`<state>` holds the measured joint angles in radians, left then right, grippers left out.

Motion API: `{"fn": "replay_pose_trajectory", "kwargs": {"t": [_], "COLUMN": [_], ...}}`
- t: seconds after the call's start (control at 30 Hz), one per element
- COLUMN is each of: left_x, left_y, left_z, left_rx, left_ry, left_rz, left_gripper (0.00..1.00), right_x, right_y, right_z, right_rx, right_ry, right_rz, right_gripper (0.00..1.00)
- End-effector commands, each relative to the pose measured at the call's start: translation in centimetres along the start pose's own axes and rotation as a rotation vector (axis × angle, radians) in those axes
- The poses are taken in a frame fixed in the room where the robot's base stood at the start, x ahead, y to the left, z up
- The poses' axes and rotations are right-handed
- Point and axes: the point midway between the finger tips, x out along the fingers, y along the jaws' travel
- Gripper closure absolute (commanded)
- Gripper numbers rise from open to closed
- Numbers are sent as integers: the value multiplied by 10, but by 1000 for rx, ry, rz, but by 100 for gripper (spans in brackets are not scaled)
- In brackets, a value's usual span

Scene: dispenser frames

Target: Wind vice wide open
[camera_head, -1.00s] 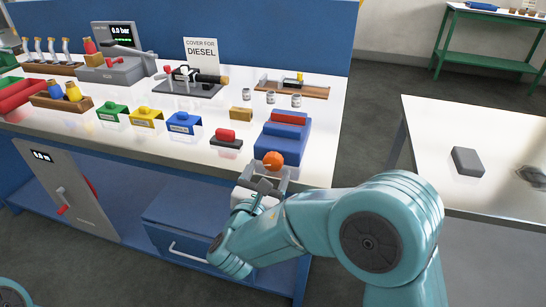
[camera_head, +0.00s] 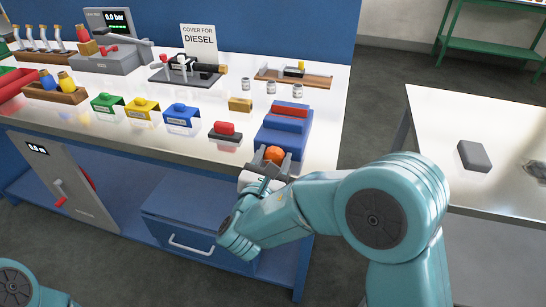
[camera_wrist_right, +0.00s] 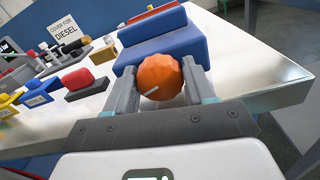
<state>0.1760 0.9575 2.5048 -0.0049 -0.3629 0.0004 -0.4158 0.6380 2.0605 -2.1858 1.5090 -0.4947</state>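A blue block with a red bar on top (camera_head: 284,131), which looks like the vice, stands at the right front of the bench. A round orange knob (camera_head: 274,154) is at its near end. My right gripper (camera_head: 272,162) is at this knob. In the right wrist view, the orange knob (camera_wrist_right: 160,77) sits between the two grey fingers of my right gripper (camera_wrist_right: 160,85), which appear to touch its sides. A short pale mark shows on the knob. The gap between the vice's jaws cannot be made out. Only part of my left arm shows at the lower left; its gripper is out of view.
A red-topped item (camera_head: 225,131) and a small tan block (camera_head: 240,104) lie left of the vice. Blue, yellow and green covers stand farther left. A drawer cabinet (camera_head: 190,215) is below the bench. A side table (camera_head: 480,120) with a grey block stands at right.

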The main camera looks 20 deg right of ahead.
Motion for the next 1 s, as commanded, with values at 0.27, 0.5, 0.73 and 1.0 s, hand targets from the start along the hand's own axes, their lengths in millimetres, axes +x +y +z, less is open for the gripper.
{"fn": "replay_pose_trajectory", "kwargs": {"t": [0.27, 0.5, 0.73, 1.0], "left_x": [-3, -16, -17, -17], "left_y": [1, 6, 6, 6], "left_z": [0, 0, 0, 0], "left_rx": [0, 0, 0, 0], "left_ry": [0, 0, 0, 0], "left_rz": [0, 0, 0, 0], "left_gripper": [25, 25, 25, 25], "right_x": [2, 4, 4, 4], "right_y": [1, 2, 2, 2], "right_z": [1, 3, 1, 2], "right_rx": [-37, -308, -372, -369], "right_ry": [0, -2, -4, -5], "right_rz": [-1, -2, -2, -2], "right_gripper": [79, 80, 80, 25]}}
